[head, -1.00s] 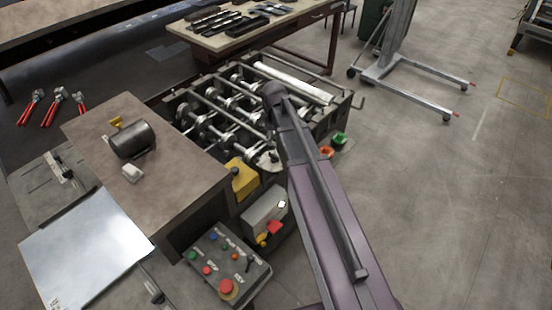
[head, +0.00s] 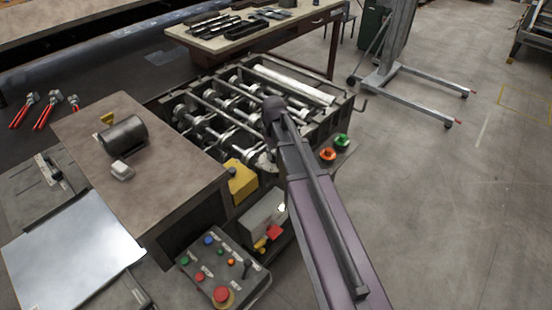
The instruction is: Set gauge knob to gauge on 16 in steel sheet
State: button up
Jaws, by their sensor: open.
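The bare steel sheet (head: 75,250) lies flat at the lower left, beside the machine's brown top. The control panel (head: 222,268) at the bottom has several coloured buttons, a large red button on a yellow base (head: 222,295) and a small black selector (head: 247,266). A yellow box (head: 242,180) with a dark knob-like part sits on the machine's side. I cannot tell which part is the gauge knob, and no setting is readable. My arm rises from the bottom right, bending over the rollers; my gripper is not visible.
The roller bed (head: 240,110) is open behind the panel. A grey box (head: 263,220) with a red and yellow control stands by my arm. Green (head: 342,140) and orange buttons sit to its right. Red-handled snips (head: 45,110) lie at the left.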

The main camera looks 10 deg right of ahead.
jog(key=shift+f+b, duration=0.45)
jog(key=shift+f, duration=0.2)
